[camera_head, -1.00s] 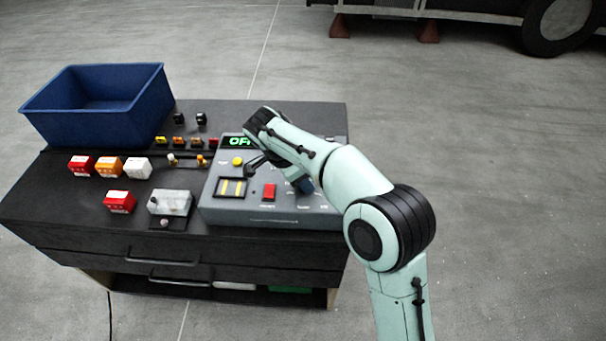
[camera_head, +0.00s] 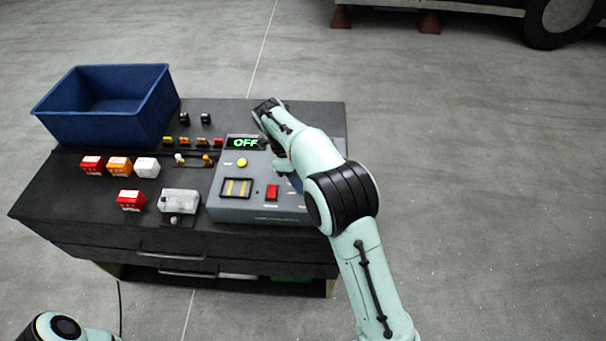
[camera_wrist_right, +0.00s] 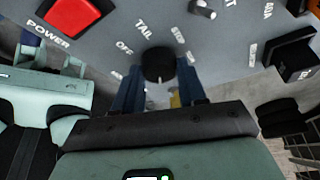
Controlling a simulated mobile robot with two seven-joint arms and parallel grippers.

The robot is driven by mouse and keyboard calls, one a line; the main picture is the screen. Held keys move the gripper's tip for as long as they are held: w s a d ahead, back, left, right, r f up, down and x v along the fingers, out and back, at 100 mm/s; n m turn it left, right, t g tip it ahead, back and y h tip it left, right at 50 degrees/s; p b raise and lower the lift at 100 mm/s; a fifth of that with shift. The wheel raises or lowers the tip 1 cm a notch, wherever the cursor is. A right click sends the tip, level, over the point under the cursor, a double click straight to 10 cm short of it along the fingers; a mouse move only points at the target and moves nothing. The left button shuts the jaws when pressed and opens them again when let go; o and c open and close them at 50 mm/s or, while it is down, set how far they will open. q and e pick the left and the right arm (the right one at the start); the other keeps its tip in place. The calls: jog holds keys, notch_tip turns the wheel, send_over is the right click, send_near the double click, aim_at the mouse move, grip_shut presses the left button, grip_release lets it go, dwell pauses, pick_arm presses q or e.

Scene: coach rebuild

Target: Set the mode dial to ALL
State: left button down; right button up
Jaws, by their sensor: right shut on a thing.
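The grey control box (camera_head: 225,210) sits at the right end of the dark cabinet top. Its green display (camera_head: 245,143) reads OFF. The mode dial (camera_wrist_right: 158,62) is a round black knob in the right wrist view. The labels TAIL and OFF stand beside it, with another label hard to read; I cannot make out ALL. My right gripper (camera_wrist_right: 159,85) has its blue fingers on either side of the dial and is shut on it. In the head view my right arm hides the dial. Only a piece of my left arm shows at the lower left; its gripper is out of view.
A blue bin (camera_head: 105,127) stands at the back left.

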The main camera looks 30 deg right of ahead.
pick_arm(q)
jog(key=shift+w+r, duration=0.3)
jog(key=shift+r, duration=0.1)
pick_arm(e)
jog(key=shift+m, duration=0.4)
jog(key=shift+f, duration=0.1)
jog(key=o, duration=1)
pick_arm(q)
jog(key=shift+r+p, duration=0.1)
jog(key=shift+p, duration=0.2)
jog(key=shift+t, duration=0.4)
jog(key=w+r+p, duration=0.3)
jog(key=w+r, duration=0.1)
jog(key=shift+w, duration=0.2)
pick_arm(e)
jog(key=v, duration=1.3)
jog(key=shift+w+d+r, duration=0.15)
jog(key=shift+r, duration=0.05)
